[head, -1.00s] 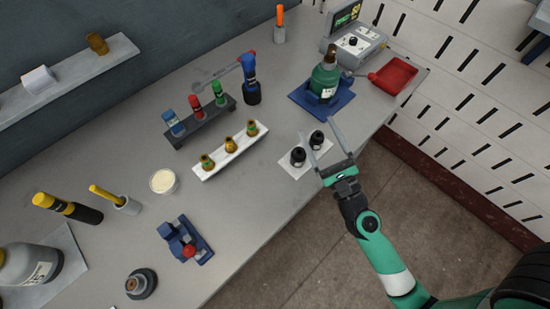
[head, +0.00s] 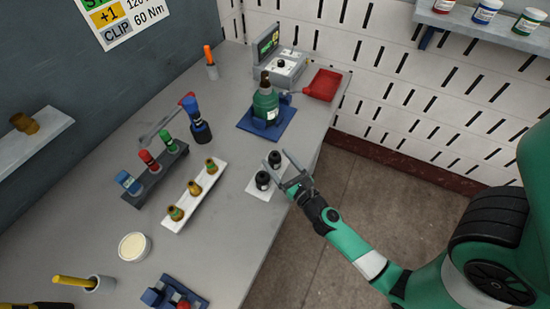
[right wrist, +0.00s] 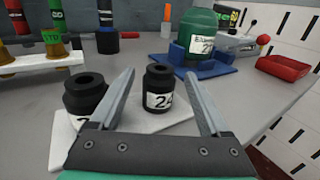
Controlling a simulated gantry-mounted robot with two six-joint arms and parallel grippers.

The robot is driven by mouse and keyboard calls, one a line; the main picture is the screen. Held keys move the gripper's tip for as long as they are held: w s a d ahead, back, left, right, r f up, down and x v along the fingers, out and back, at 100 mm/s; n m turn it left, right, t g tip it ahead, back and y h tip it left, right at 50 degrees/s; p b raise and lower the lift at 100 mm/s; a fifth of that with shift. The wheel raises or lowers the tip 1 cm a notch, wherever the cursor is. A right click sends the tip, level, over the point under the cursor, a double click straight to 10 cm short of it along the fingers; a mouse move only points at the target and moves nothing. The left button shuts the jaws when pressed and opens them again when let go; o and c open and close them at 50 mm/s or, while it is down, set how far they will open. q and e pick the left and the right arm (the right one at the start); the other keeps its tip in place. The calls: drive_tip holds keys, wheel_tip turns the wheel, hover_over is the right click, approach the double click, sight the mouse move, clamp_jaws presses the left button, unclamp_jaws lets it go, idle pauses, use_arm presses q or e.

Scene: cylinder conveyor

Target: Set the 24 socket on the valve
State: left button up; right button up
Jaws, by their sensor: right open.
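Two black sockets stand upright on a white mat (head: 256,195). The one closer to the green cylinder, the 24 socket (head: 274,160), reads "24" in the right wrist view (right wrist: 158,88). The other socket (head: 262,181) has a label partly hidden by a finger in the wrist view (right wrist: 84,94). My right gripper (head: 281,168) is open and empty, at the right side of the sockets. In the wrist view the 24 socket appears between its fingers, ahead of the palm. The green cylinder (head: 265,104) stands in a blue cradle with a brown valve (head: 265,78) on top. My left gripper is out of view.
A white tray (head: 180,222) with brass fittings and a dark rack (head: 157,172) of coloured tools stand left of the sockets. A red tray (head: 325,84) and a grey device (head: 284,68) are behind the cylinder. The table's right edge is close to the sockets.

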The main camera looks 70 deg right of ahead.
sight(272, 153)
drive_tip(key=x, duration=0.5)
drive_tip(key=shift+w+r, duration=0.1)
drive_tip(key=shift+r, duration=0.05)
clamp_jaws()
